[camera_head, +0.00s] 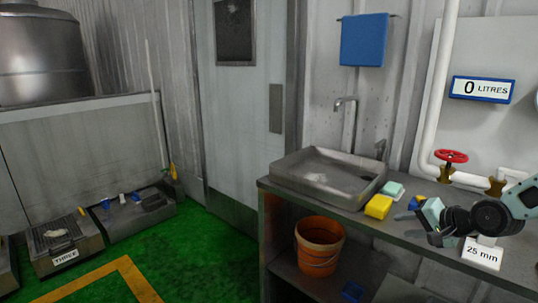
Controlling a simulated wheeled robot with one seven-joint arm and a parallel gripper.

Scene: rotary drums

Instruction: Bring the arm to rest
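My arm reaches in from the right edge, over the right part of the metal counter (400,220). My gripper (420,222) is at the arm's left end, low over the counter, to the right of a yellow sponge (378,206) and a pale green sponge (392,188). A pale block-like shape shows at the gripper, and I cannot tell whether it is held or part of my arm. The fingers are small and dark, and their opening is unclear. A blue and yellow item behind the gripper is partly hidden.
A metal sink (290,167) is left of the sponges. A white pipe (436,90) with a red valve wheel (451,156) rises behind my arm. A "25 mm" sign (483,254) stands close below the arm. An orange bucket (318,258) sits underneath.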

